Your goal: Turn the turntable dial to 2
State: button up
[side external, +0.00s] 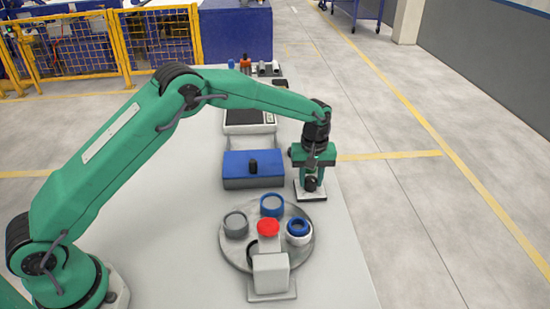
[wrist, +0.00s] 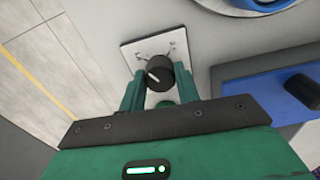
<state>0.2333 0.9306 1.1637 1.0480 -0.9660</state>
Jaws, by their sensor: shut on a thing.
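The dial (wrist: 158,72) is a black round knob with a white pointer line, on a white square plate (wrist: 133,53). In the wrist view the line slants; the marks on the plate are too small to read. My gripper (wrist: 161,84) is shut on the dial, one green finger on each side. In the side view my gripper (side external: 311,178) points down over the plate (side external: 312,195) and mostly hides the knob. The round grey turntable (side external: 229,253) stands nearer the camera, carrying a grey ring (side external: 236,224), a blue ring (side external: 271,205) and a blue-and-white piece (side external: 298,229).
A blue box (side external: 240,172) with a black knob stands left of my gripper in the side view. A red-topped part (side external: 268,227) and a pale block (side external: 271,273) stand at the turntable. Small parts lie at the table's far end. The table's right edge is close to the plate.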

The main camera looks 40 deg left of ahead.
jog(key=m, duration=1.1)
jog(key=shift+m, duration=2)
jog(key=shift+r, duration=0.1)
jog(key=o, duration=1)
